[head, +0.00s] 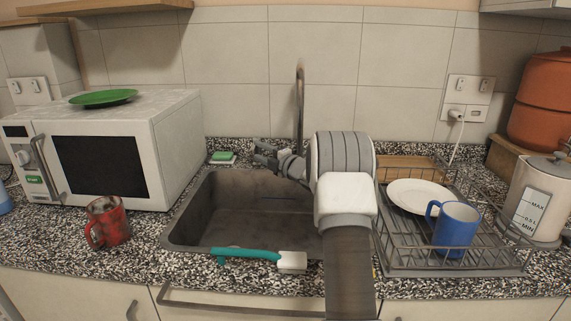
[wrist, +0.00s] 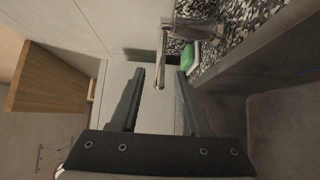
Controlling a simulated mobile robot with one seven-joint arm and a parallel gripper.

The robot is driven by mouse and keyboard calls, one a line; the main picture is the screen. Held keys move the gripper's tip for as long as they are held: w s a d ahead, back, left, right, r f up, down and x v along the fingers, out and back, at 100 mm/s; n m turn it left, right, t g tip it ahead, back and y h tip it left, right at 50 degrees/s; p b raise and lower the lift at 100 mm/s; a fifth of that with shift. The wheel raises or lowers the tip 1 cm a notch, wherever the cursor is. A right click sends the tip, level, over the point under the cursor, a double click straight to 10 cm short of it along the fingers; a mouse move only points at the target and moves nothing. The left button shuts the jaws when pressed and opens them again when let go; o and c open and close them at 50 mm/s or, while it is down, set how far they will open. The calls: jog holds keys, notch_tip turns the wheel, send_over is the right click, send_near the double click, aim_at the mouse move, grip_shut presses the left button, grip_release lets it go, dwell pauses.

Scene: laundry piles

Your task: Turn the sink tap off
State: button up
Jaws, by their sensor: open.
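The sink tap (head: 300,95) is a thin grey upright pipe behind the dark sink (head: 185,215); my arm hides its lower part in the head view. My gripper (head: 260,153) is over the back of the sink, pointing left, with its fingers apart and nothing seen between them. In the wrist view, a slim metal part of the tap (wrist: 161,52) shows in line with the gap between my open fingers (wrist: 160,74). I cannot tell whether they touch it. The sink also shows there (wrist: 285,125). I see no running water.
A green sponge (head: 222,157) lies behind the sink. A red mug (head: 107,222) and microwave (head: 110,150) stand left. A dish rack (head: 450,268) with a white plate (head: 415,193) and blue mug (head: 457,227) stands right.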

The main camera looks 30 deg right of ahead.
jog(key=v, duration=1.3)
jog(key=shift+p, duration=0.35)
jog(key=shift+s, duration=0.1)
